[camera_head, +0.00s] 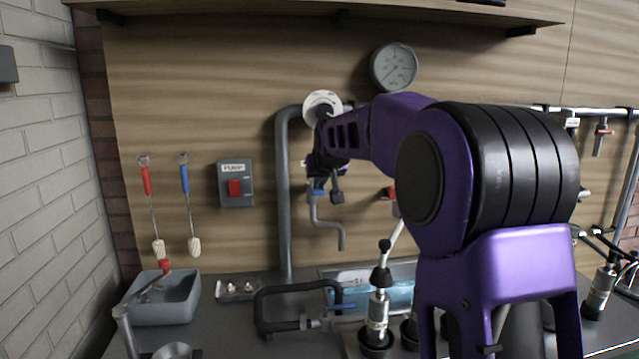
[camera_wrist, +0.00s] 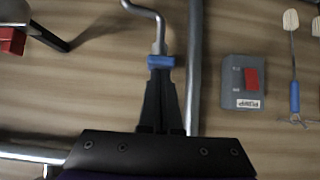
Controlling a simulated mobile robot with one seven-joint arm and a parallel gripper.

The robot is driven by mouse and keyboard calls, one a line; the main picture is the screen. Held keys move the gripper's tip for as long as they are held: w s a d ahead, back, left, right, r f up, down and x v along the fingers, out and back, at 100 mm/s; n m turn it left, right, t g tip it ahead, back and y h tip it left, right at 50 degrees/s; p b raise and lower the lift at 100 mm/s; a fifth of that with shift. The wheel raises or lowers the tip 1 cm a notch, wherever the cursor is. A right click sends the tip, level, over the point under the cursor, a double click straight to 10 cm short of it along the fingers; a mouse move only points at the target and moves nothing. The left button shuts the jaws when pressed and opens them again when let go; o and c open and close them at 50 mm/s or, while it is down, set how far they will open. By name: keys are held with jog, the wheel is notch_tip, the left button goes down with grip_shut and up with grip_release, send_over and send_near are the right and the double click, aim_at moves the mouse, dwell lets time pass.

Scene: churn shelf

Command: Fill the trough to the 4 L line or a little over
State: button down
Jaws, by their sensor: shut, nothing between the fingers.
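My gripper (camera_head: 328,190) is shut and empty, its dark fingers pointing at the wall pipes. In the wrist view its fingertips (camera_wrist: 161,74) are at the blue handle (camera_wrist: 161,61) of a tap; I cannot tell whether they touch it. The tap's bent metal spout (camera_head: 332,230) hangs down above the counter. A pale trough (camera_head: 350,277) with blue liquid in it stands below, partly hidden by my arm and a hand pump; its level marks are not readable. A grey box labelled PUMP with a red switch (camera_head: 235,187) is on the wall, also in the wrist view (camera_wrist: 242,80).
A round gauge (camera_head: 394,67) and a white dial (camera_head: 322,103) are on the wall. A grey basin (camera_head: 178,306) sits at the left. A black hose with a blue valve (camera_head: 339,307) and a hand pump (camera_head: 377,322) stand in front of the trough. Two brushes (camera_head: 148,200) hang at the left.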

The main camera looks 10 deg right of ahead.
jog(key=s+r+p, duration=0.2)
jog(key=s+r, duration=0.5)
jog(key=r, duration=0.3)
jog(key=shift+s+r+p, duration=0.25)
jog(key=shift+r+p, duration=0.05)
jog(key=shift+r, duration=0.1)
dwell(0.7)
